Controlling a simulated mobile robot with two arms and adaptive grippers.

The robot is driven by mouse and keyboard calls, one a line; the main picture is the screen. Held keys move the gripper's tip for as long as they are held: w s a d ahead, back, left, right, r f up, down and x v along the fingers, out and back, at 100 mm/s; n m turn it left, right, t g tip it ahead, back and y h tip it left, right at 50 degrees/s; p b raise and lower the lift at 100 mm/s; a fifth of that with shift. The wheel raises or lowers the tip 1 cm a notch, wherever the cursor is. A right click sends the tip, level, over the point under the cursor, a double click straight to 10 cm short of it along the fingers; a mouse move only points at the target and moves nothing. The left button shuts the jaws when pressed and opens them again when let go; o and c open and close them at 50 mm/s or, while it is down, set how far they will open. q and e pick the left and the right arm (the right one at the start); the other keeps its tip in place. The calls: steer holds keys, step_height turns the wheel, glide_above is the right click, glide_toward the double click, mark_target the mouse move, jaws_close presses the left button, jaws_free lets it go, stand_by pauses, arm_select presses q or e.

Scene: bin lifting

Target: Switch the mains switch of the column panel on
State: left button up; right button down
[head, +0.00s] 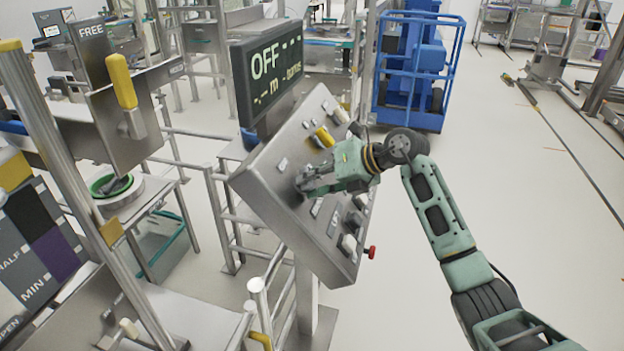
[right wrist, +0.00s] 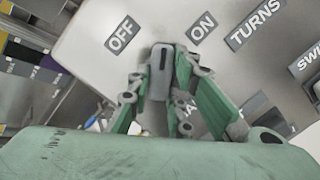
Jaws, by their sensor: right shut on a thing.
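The column panel (head: 268,190) is a tilted grey metal plate on a post in the middle of the head view. A dark display (head: 266,72) above it reads "OFF". My right gripper (head: 304,183) is at the panel's face, its fingers shut on a grey switch knob (right wrist: 160,78). In the right wrist view, the plates "OFF" (right wrist: 122,34) and "ON" (right wrist: 202,26) lie beyond the knob. The knob's dark mark points up between these two plates. The gripper hides the switch in the head view. My left gripper is not in view.
A yellow handle (head: 325,137) and a red knob (head: 371,252) sit on the same panel. A yellow lever (head: 121,82) stands at a "FREE" sign on the left. A blue cage (head: 412,70) stands behind.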

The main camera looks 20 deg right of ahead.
steer(key=m+p, duration=0.3)
steer(key=m+h+p, duration=0.1)
steer(key=p, duration=0.1)
steer(key=shift+r, duration=0.3)
steer(key=shift+m+p, duration=1)
steer(key=shift+m, duration=0.1)
steer(key=shift+f+m+p, duration=0.15)
steer(key=shift+m+p, duration=0.5)
steer(key=shift+m, duration=0.05)
steer(key=c, duration=1.6)
jaws_free()
